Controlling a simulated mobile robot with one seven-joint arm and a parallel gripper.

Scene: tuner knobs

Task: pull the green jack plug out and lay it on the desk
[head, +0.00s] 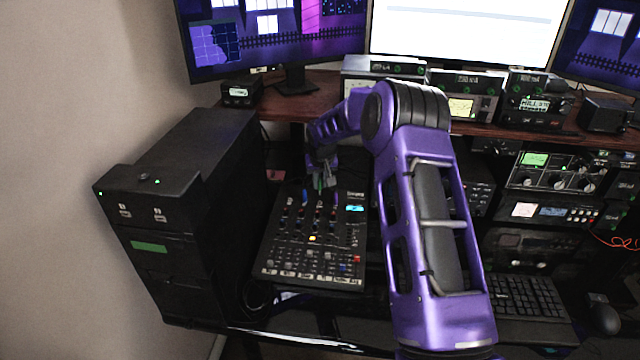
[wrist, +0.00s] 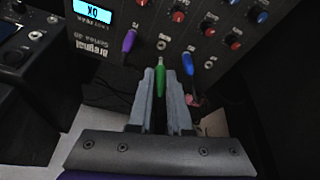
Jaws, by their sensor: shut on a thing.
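The green jack plug (wrist: 160,80) is between my gripper's fingers in the wrist view, with its silver tip showing and pointing at the mixer panel. My gripper (wrist: 160,100) is shut on it. A bare socket (wrist: 161,45) shows just beyond the tip; the tip looks clear of it, though the gap is small. In the head view my gripper (head: 322,180) is over the far end of the mixer (head: 300,250), and the green plug (head: 321,186) shows small below it. The desk (head: 325,82) has a reddish-brown top.
A purple plug (wrist: 129,41) and a blue plug (wrist: 187,63) sit in the panel on either side of the green one. A black tower case (head: 190,190) stands left of the mixer. Radio units (head: 465,95) and monitors (head: 465,30) line the back.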

